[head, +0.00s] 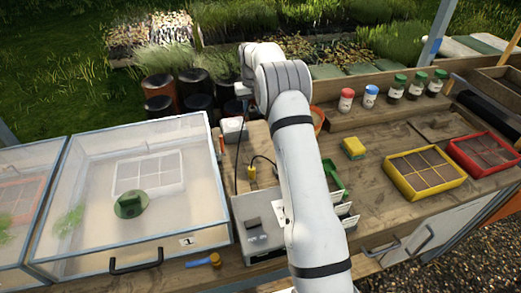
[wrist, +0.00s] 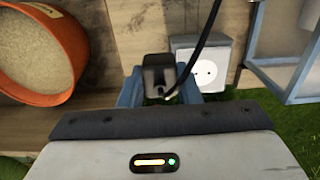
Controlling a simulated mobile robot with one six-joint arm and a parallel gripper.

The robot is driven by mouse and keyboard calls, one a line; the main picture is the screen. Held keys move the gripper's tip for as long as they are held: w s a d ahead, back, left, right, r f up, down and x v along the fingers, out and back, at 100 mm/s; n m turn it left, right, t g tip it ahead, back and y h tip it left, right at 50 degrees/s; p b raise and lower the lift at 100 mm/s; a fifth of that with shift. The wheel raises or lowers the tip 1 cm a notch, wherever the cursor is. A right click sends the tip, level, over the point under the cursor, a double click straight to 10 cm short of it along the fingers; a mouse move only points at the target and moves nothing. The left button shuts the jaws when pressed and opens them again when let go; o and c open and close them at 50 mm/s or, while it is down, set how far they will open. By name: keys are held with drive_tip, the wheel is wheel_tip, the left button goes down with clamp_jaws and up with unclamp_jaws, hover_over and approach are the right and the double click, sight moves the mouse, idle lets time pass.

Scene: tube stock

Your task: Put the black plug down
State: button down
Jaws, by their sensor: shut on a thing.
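The black plug (wrist: 160,72) is in the middle of the wrist view, with its black cable running up and to the right. My gripper (wrist: 160,88) is shut on it, one blue-grey finger on each side. A white wall socket (wrist: 204,74) with two holes is just right of the plug, apart from it in the picture. The plug's underside is hidden.
An orange pot (wrist: 75,50) of grain stands left of my gripper. A clear-lidded frame (head: 209,150) is left of the arm. A yellow sponge (head: 354,147), a yellow tray (head: 391,171) and a red tray (head: 455,156) are at right. Bare bench (head: 365,200) lies between.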

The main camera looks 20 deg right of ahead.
drive_tip(key=s+d+b, duration=0.2)
drive_tip(key=s+d, duration=0.1)
drive_tip(key=p, duration=0.2)
hover_over(262, 143)
wheel_tip(262, 143, down, 10)
drive_tip(key=shift+s+r, duration=0.1)
drive_tip(key=shift+f, duration=0.35)
drive_tip(key=shift+f+b, duration=0.6)
drive_tip(key=c, duration=1.1)
unclamp_jaws()
drive_tip(key=shift+o, duration=0.2)
